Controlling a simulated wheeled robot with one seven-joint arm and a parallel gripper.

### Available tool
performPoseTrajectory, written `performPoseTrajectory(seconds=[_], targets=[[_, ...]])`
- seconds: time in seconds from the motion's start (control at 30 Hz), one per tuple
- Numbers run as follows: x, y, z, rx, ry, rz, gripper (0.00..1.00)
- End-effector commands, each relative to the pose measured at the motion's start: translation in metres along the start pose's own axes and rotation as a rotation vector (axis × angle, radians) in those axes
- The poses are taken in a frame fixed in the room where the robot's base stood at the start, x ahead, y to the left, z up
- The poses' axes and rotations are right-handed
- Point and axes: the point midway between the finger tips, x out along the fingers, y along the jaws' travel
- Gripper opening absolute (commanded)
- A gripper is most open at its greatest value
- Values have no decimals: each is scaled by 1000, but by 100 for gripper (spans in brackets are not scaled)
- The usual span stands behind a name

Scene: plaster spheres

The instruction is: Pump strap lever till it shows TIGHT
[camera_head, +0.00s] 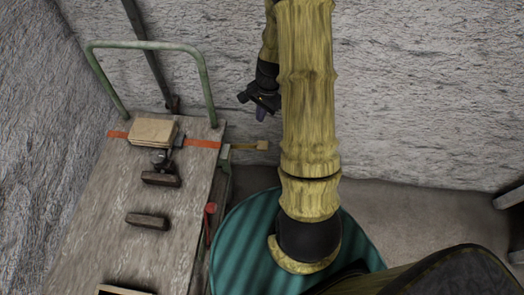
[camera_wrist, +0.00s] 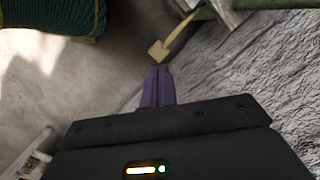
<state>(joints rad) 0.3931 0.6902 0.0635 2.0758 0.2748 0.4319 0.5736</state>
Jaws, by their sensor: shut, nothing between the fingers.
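The strap lever (camera_head: 250,146) is a thin yellowish bar with a small square end. It sticks out rightward, roughly level, from the right side of the cart in the head view. In the wrist view its paddle-like end (camera_wrist: 159,50) lies just beyond my fingertips. An orange strap (camera_head: 202,143) runs across the cart's far end and over a tan block (camera_head: 153,131). My gripper (camera_head: 261,117) is shut and empty, pointing down above the lever's end; its purple fingers (camera_wrist: 158,70) show together. Contact with the lever cannot be told. No TIGHT marking is readable.
The wooden cart deck (camera_head: 150,255) has a green hoop handle (camera_head: 150,45) at its far end. Dark blocks (camera_head: 148,221) lie on it. A red piece (camera_head: 209,208) sits at its right edge. Rough pale walls (camera_head: 420,90) stand close behind.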

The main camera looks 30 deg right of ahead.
Motion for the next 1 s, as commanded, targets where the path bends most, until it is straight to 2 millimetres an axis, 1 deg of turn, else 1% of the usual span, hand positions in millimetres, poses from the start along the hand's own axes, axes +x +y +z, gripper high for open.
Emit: performPoseTrajectory(seconds=[0.03,0.1,0.2,0.23,0.33,0.6,0.73,0.87,1.0], targets=[[34,5,-16,89,-25,3,0],[61,9,-32,199,-52,3,0],[86,13,-46,312,-80,2,0],[91,13,-49,335,-85,1,0],[97,15,-54,375,-95,0,0],[96,14,-53,377,-94,0,0],[99,15,-53,375,-94,1,0],[109,15,-52,375,-95,1,0],[126,15,-51,374,-95,2,0]])
